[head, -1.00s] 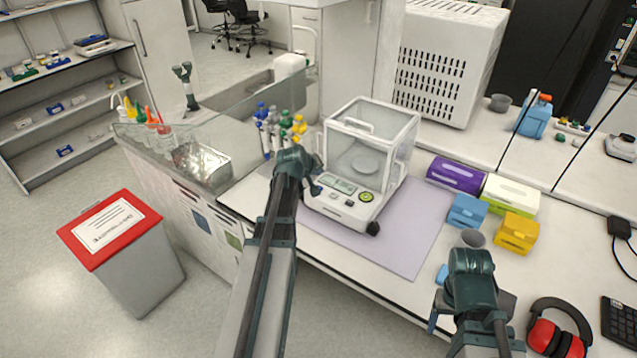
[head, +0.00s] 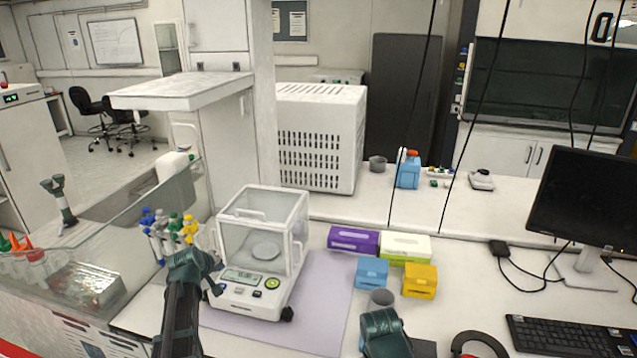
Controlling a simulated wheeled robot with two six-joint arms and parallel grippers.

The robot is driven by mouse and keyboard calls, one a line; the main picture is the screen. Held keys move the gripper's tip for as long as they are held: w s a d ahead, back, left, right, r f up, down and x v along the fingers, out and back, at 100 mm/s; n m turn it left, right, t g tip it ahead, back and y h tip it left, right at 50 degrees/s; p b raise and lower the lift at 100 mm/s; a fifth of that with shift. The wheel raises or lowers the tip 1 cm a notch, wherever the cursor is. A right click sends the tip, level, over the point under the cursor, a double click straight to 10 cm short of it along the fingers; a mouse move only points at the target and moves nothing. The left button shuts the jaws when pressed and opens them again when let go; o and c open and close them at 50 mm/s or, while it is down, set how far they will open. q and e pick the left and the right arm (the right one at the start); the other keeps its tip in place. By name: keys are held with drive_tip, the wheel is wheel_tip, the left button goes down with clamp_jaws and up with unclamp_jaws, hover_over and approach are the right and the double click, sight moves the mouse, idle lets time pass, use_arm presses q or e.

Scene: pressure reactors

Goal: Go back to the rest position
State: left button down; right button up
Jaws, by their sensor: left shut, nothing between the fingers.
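My left gripper (head: 214,285) is at the front left corner of the white balance (head: 250,300), beside its display panel. Its fingers are small in view and look shut, with nothing seen between them. I cannot tell whether they touch the balance. The balance has a clear glass draft shield and a round pan (head: 265,250) with nothing on it. The right gripper's fingers cannot be made out there.
Purple (head: 353,239) and white-green (head: 405,247) boxes stand right of the balance, with blue (head: 371,272) and yellow (head: 420,281) boxes before them. Several pipettes (head: 170,232) stand at its left.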

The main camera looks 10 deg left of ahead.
use_arm(q)
drive_tip(key=s+d+f+m+g+h, duration=0.1)
drive_tip(key=s+d+f+m+g, duration=0.15)
drive_tip(key=d, duration=0.55)
drive_tip(key=s+d+f+m+g, duration=0.15)
drive_tip(key=s+d, duration=0.25)
drive_tip(key=d, duration=0.4)
drive_tip(key=s+d+f+m+g+h, duration=0.1)
drive_tip(key=s+d+m, duration=0.2)
drive_tip(key=d, duration=0.5)
drive_tip(key=s+d+m+g+y, duration=0.1)
drive_tip(key=s+d+m+g, duration=0.1)
drive_tip(key=s+d, duration=0.4)
drive_tip(key=s+d+f+m+g+y, duration=0.1)
drive_tip(key=s+d+m, duration=0.4)
drive_tip(key=s, duration=0.5)
drive_tip(key=shift+s+d+f+g, duration=0.2)
drive_tip(key=shift+s+d+g, duration=0.2)
drive_tip(key=shift+d+g, duration=0.25)
